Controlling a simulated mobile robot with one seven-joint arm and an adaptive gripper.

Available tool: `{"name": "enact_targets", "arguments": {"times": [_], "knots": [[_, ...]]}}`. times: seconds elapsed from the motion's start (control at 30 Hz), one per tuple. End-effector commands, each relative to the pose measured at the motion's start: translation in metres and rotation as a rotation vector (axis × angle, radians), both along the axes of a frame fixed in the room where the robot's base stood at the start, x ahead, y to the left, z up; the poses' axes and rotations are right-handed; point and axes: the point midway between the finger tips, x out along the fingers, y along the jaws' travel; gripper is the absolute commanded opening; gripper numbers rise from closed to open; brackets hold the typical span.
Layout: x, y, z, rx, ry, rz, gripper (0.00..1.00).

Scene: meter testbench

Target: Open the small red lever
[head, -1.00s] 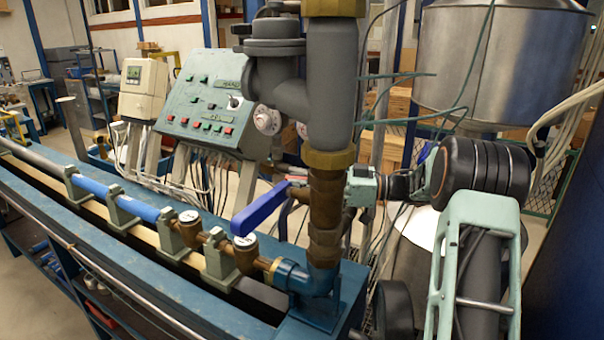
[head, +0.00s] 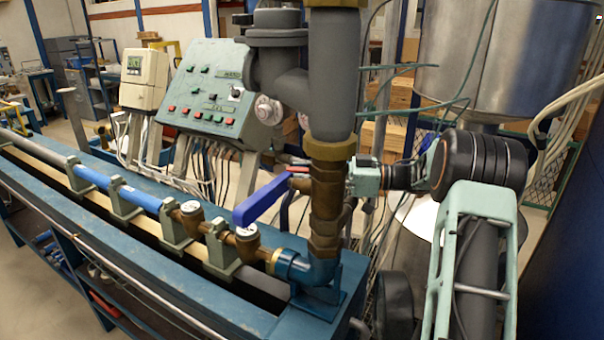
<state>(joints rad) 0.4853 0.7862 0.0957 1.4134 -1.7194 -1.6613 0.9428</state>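A small strip of red, which looks like the small red lever (head: 299,168), shows just left of the brass vertical pipe (head: 326,195), above the root of the large blue lever (head: 262,201). Most of it is hidden or too small to make out. My gripper (head: 364,178) comes in from the right, level with the brass pipe and close to its right side. Its pale green body shows, but its fingers are hidden behind the pipe. I cannot tell whether it touches the red lever.
The thick grey pipe (head: 333,75) blocks the view above. A green control panel (head: 211,95) and a white meter box (head: 144,78) stand behind the blue bench (head: 140,245). A steel tank (head: 500,60) stands behind my arm.

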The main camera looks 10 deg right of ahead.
Motion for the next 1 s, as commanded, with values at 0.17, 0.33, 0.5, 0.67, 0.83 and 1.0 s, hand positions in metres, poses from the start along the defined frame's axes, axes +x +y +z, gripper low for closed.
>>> {"name": "enact_targets", "arguments": {"times": [0.17,0.33,0.5,0.67,0.83,1.0], "knots": [[-0.007,-0.030,-0.001,-0.002,0.001,-0.005,0.32],[-0.016,-0.066,-0.001,-0.001,0.000,-0.004,0.32],[-0.025,-0.094,-0.001,-0.001,0.001,-0.002,0.32],[-0.029,-0.109,0.000,-0.001,0.000,-0.001,0.32],[-0.030,-0.113,0.000,-0.001,0.000,0.000,0.32],[-0.030,-0.112,0.000,-0.001,0.000,-0.001,0.31]]}}
